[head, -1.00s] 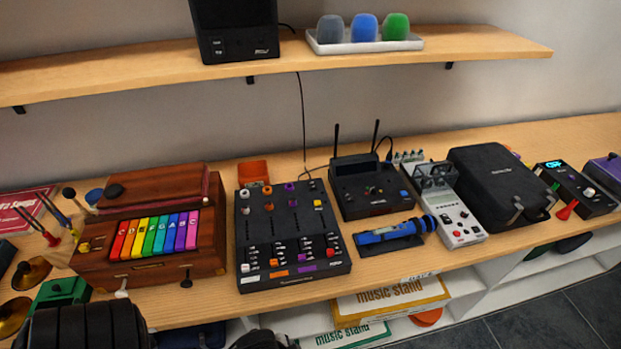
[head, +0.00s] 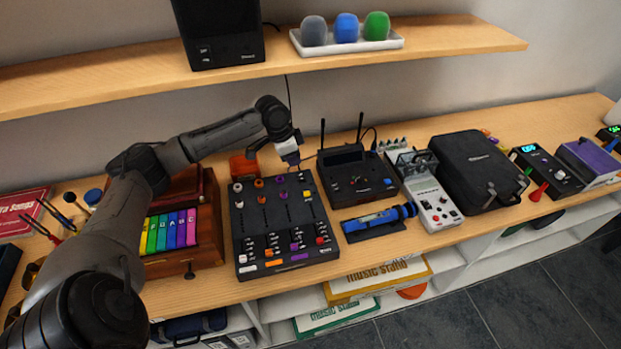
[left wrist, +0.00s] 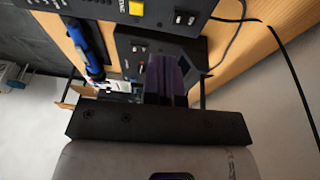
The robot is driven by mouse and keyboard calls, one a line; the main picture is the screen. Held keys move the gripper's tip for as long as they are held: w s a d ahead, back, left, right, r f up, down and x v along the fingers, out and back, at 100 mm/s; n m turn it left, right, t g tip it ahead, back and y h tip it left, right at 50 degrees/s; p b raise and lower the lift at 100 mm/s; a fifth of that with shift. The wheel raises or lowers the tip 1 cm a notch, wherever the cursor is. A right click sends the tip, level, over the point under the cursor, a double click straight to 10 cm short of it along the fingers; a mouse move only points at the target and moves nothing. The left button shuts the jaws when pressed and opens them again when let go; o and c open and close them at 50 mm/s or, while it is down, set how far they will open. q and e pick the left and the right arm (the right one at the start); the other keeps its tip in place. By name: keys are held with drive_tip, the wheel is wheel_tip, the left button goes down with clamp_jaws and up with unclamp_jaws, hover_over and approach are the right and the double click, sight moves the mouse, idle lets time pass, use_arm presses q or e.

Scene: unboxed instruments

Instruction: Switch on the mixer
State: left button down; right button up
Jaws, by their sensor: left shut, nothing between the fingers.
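The mixer (head: 277,218) is a black slab on the wooden bench, with coloured knobs, sliders and buttons on top. In the left wrist view its edge shows at the top, with a yellow button (left wrist: 136,8) and a small black switch (left wrist: 185,17) near the corner. My left gripper (head: 293,163) is above the mixer's far right edge, shut and empty. Its dark fingers also show in the left wrist view (left wrist: 168,78), apart from the switch in that picture. Whether they touch the mixer cannot be told. My right gripper is not in view.
A black box with two antennas (head: 355,178) stands right of the mixer, with a blue device (head: 378,220) before it. An orange box (head: 243,167) sits behind the mixer. A wooden instrument with coloured keys (head: 172,229) is at left, partly behind my arm. A shelf (head: 130,82) runs above.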

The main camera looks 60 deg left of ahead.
sight(304, 178)
use_arm(q)
drive_tip(key=a, duration=0.1)
drive_tip(key=a+r, duration=0.1)
drive_tip(key=shift+w+a, duration=0.15)
drive_tip(key=shift+a, duration=0.15)
drive_tip(key=b+x, duration=0.1)
drive_tip(key=x, duration=0.9)
drive_tip(key=shift+w, duration=0.1)
